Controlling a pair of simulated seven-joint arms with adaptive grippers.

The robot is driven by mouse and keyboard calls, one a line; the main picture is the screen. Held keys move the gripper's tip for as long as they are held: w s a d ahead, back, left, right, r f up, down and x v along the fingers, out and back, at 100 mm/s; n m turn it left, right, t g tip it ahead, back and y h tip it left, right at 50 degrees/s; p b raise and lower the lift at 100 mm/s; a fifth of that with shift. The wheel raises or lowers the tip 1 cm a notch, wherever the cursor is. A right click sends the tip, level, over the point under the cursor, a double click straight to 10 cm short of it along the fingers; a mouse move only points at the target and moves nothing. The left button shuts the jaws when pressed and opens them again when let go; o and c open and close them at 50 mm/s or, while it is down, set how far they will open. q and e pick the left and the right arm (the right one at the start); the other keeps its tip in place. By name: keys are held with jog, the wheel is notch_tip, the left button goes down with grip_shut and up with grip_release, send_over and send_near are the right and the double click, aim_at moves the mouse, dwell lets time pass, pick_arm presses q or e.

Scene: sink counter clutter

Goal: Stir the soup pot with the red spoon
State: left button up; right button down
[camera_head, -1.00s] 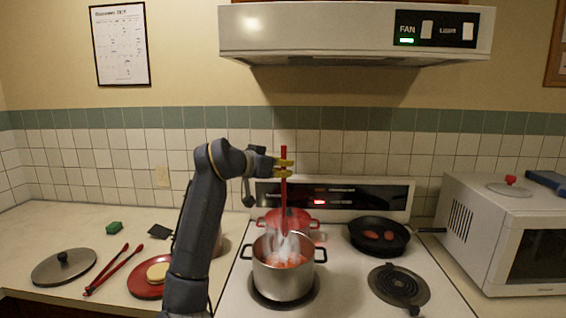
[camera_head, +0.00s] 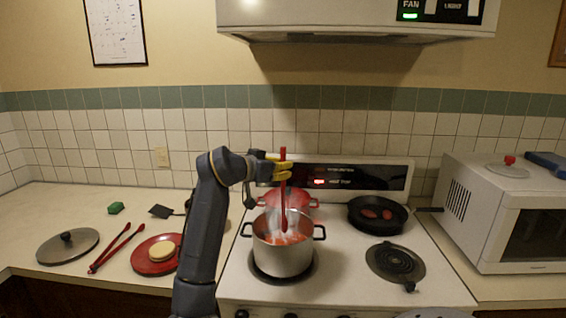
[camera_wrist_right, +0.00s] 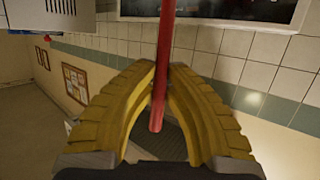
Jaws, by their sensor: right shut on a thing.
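The steel soup pot (camera_head: 282,261) stands on the front left burner, with reddish soup and steam in it. The red spoon (camera_head: 284,205) is upright above the pot. Its lower end reaches into the pot's opening; steam makes it hard to tell how deep it sits in the soup. My right gripper (camera_head: 281,168) is shut on the spoon's upper handle, well above the pot. The right wrist view shows the yellow fingers (camera_wrist_right: 162,95) closed around the red shaft (camera_wrist_right: 162,60). My left gripper is out of view.
A red pot (camera_head: 300,202) stands close behind the soup pot. A lid (camera_head: 68,246), red tongs (camera_head: 116,247) and a red plate (camera_head: 143,263) lie on the left counter. The range hood (camera_head: 357,22) hangs above.

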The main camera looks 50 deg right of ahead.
aim_at(282, 192)
jog(key=shift+f, duration=3.85)
jog(key=shift+f, duration=0.1)
